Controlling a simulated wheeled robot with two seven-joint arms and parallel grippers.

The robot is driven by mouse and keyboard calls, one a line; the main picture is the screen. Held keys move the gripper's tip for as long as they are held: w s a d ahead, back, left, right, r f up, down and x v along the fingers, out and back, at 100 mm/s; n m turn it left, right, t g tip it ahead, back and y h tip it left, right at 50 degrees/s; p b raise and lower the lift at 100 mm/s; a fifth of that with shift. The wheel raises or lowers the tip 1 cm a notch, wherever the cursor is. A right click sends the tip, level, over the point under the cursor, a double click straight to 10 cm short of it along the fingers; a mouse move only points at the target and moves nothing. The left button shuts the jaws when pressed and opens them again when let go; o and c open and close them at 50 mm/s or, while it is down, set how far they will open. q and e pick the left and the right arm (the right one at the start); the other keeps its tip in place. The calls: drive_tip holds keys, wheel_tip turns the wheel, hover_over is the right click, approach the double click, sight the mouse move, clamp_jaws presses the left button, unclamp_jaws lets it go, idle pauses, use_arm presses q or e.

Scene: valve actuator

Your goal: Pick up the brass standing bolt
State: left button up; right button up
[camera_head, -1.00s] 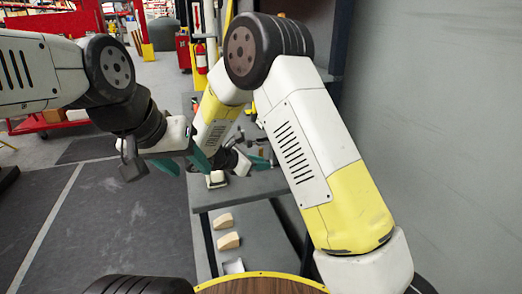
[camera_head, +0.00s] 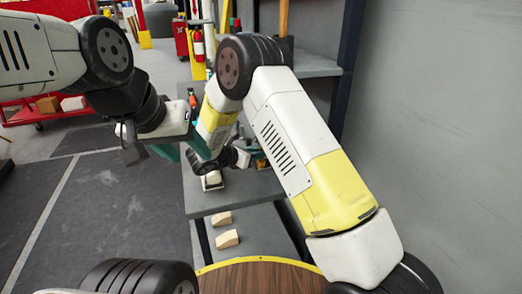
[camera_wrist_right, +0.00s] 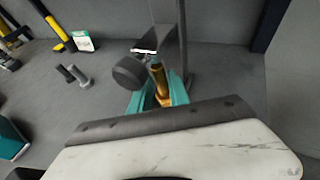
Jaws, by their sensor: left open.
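In the right wrist view the brass bolt (camera_wrist_right: 157,78) stands between the two teal fingers of my right gripper (camera_wrist_right: 160,92). A finger is on each side of it; I cannot tell whether both touch it. Its lower part is hidden near the gripper body. In the head view my right gripper (camera_head: 257,160) is over the grey workbench (camera_head: 235,193), mostly hidden behind my own arm, and the bolt cannot be made out. My left gripper (camera_head: 180,147), with teal fingers apart and empty, is left of the bench.
A dark round part (camera_wrist_right: 130,72) is close beside the bolt. Two grey bolts (camera_wrist_right: 73,75), a yellow-handled tool (camera_wrist_right: 56,30) and a white-green box (camera_wrist_right: 83,41) are farther left. Wooden blocks (camera_head: 227,239) lie on the lower shelf. A grey wall (camera_head: 440,120) bounds the right side.

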drive_tip(key=x, duration=0.2)
drive_tip(key=shift+w+d+f, duration=0.1)
drive_tip(key=shift+w+d, duration=0.05)
drive_tip(key=shift+w, duration=0.05)
clamp_jaws()
drive_tip(key=shift+s, duration=0.1)
